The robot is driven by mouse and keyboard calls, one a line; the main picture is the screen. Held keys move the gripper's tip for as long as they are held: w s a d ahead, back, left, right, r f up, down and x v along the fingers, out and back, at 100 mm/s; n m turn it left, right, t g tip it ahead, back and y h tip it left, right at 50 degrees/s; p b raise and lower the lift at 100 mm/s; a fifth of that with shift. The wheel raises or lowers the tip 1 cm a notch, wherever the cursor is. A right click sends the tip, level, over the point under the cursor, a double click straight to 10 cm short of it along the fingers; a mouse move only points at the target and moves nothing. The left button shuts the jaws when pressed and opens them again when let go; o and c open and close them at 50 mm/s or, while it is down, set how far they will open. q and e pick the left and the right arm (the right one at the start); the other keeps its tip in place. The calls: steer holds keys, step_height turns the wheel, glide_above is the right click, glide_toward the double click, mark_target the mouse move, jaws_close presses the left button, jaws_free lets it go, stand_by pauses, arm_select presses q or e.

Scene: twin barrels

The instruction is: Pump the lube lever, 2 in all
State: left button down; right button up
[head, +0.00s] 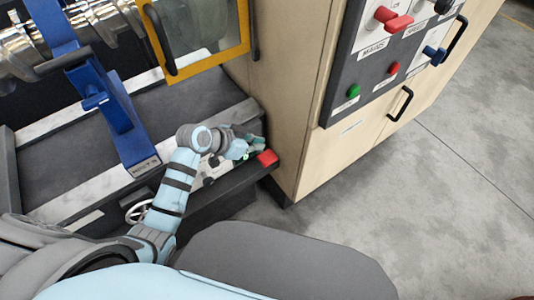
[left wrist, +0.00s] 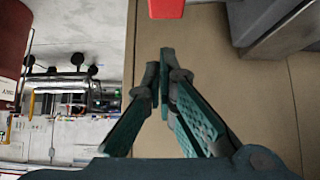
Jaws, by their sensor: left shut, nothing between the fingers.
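A red block (head: 267,158), which looks like the grip of the lube lever, is at the right end of the machine's front ledge, close to the cabinet corner. The red end (left wrist: 166,8) also shows at the top edge of the left wrist view, cut off by the frame. My left gripper (head: 258,142) is just behind and left of the red block. In the left wrist view its fingertips (left wrist: 165,75) are together and empty, with a gap to the red end. The rest of the lever is hard to make out. My right gripper is out of view.
A blue post (head: 115,125) stands on the machine bed left of my arm. A small handwheel (head: 139,211) is on the front. The yellow-framed door (head: 210,62) is behind. A cabinet (head: 312,167) with a control panel (head: 344,105) is at right, beside open floor (head: 440,200).

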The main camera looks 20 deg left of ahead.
arm_select(q)
steer(key=b, duration=0.1)
glide_above(269, 165)
steer(key=w, duration=0.1)
steer(key=f, duration=0.4)
steer(key=shift+w+a+f, duration=0.2)
steer(key=shift+a+f, duration=0.15)
steer(key=shift+a, duration=0.05)
step_height(269, 165, down, 2)
steer(key=shift+f+b, duration=0.2)
steer(key=shift+b, duration=0.2)
steer(key=shift+a+f, duration=0.1)
steer(key=shift+f, duration=0.3)
steer(key=f, duration=0.1)
steer(key=f+m+t+y+b, duration=0.1)
steer(key=f, duration=0.1)
steer(key=s+d+f+t+y+b, duration=0.1)
steer(key=shift+d+f, duration=0.1)
steer(key=shift+f, duration=0.25)
steer(key=shift+s+f+m, duration=0.15)
steer(key=shift+f+m, duration=0.15)
steer(key=shift+f, duration=0.15)
